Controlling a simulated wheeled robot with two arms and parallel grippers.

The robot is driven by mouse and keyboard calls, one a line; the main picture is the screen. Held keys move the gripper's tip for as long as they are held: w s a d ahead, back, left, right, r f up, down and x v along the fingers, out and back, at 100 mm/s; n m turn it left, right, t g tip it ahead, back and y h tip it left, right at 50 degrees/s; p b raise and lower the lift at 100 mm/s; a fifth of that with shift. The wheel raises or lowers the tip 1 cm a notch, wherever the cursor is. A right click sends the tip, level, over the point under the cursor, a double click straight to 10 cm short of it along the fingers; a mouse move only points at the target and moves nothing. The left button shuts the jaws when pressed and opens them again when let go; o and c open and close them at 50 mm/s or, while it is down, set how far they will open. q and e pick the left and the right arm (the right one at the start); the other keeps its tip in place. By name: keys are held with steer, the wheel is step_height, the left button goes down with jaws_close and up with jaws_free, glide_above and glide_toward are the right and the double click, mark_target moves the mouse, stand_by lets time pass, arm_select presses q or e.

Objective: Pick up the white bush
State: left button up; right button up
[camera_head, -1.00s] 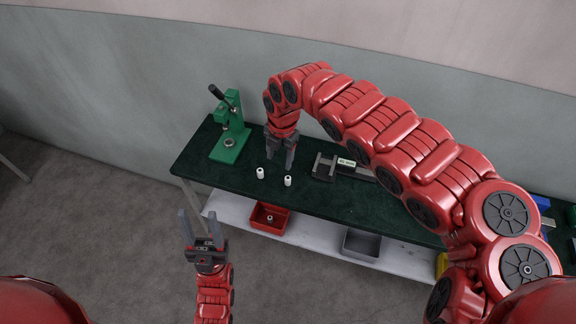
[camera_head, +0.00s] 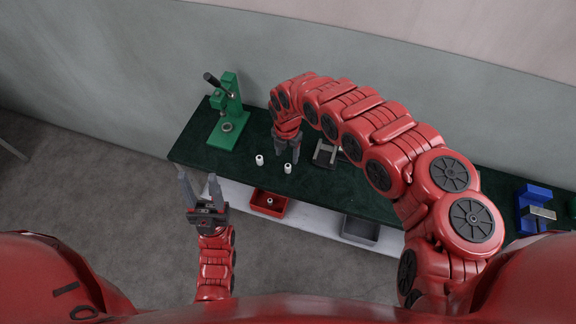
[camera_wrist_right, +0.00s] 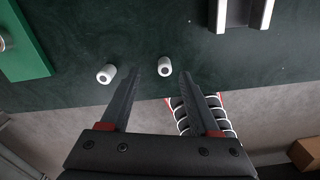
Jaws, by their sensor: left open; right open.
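Two small white bushes stand apart on the dark green tabletop, a left one (camera_head: 259,160) and a right one (camera_head: 288,168). In the right wrist view, the left bush (camera_wrist_right: 106,74) is outside the fingers, and the right bush (camera_wrist_right: 165,66) shows between the fingertips. My right gripper (camera_head: 291,156) is open and empty, pointing down close to the right bush; I cannot tell whether it touches it. My left gripper (camera_head: 198,176) is open and empty, in front of the table's left end, with its fingers pointing up in the picture.
A green press (camera_head: 226,112) stands at the table's back left. A grey metal fixture (camera_head: 325,153) is right of my right gripper. A red bin (camera_head: 269,204) and a grey bin (camera_head: 360,231) sit on the lower shelf. A blue block (camera_head: 530,193) is far right.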

mark_target(288, 166)
steer(key=shift+s+f, duration=0.1)
steer(key=shift+f, duration=0.25)
steer(key=shift+s+f+p, duration=0.1)
steer(key=shift+f+p, duration=0.15)
steer(key=shift+p, duration=0.15)
steer(key=f, duration=0.1)
steer(key=f+p, duration=0.1)
steer(key=f, duration=0.1)
steer(key=shift+s+f, duration=0.15)
steer(key=shift+s, duration=0.25)
steer(key=shift+d+f+p, duration=0.15)
steer(key=shift+f+p, duration=0.2)
steer(key=shift+f, duration=0.4)
jaws_close()
